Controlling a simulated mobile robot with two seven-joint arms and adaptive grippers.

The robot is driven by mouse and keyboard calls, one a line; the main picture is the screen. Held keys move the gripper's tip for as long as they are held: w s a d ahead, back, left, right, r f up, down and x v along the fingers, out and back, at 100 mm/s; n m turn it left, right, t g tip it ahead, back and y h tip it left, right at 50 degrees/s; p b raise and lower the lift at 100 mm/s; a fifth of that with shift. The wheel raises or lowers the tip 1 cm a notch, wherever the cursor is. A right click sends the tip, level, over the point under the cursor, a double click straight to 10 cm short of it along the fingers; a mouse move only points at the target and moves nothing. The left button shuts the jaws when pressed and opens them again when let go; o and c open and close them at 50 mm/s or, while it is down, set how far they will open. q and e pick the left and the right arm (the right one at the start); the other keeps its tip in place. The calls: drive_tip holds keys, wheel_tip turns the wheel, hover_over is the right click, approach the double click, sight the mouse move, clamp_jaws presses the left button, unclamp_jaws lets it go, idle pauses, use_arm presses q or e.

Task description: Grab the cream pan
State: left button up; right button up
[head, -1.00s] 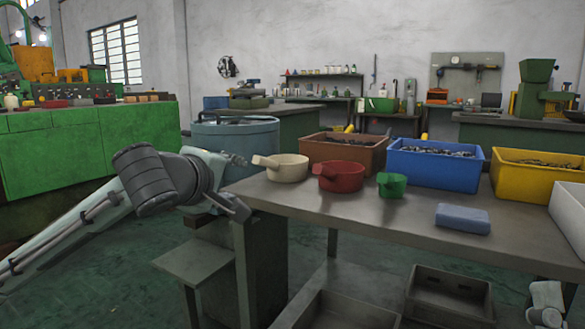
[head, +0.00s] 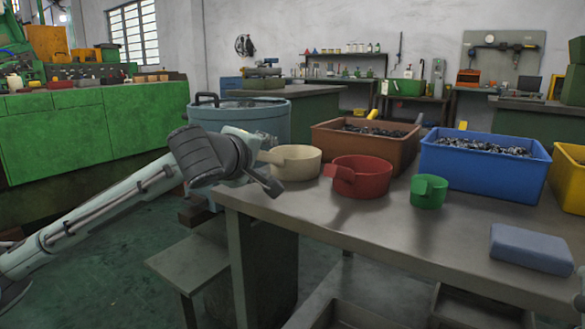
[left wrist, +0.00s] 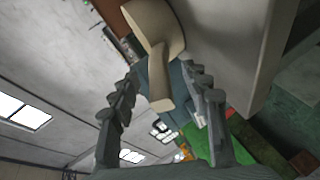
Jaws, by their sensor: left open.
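The cream pan (head: 297,163) sits on the metal table (head: 330,222), near its left end. Its short handle points left, toward my left gripper (head: 268,160). In the left wrist view the cream pan (left wrist: 160,40) is at the top, and its handle reaches down between the two spread fingers of my left gripper (left wrist: 165,105). The fingers are open, one on each side of the handle, and no contact shows. In the head view the wrist hides part of the fingers. My right gripper is not in view.
A red pan (head: 362,178) and a small green pan (head: 429,191) stand to the right of the cream pan. Brown (head: 350,150) and blue (head: 470,172) bins of metal parts stand behind. A blue block (head: 531,248) lies at the right. The table's middle front is clear.

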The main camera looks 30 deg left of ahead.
sight(283, 159)
use_arm(q)
drive_tip(key=shift+x, duration=1.45)
clamp_jaws()
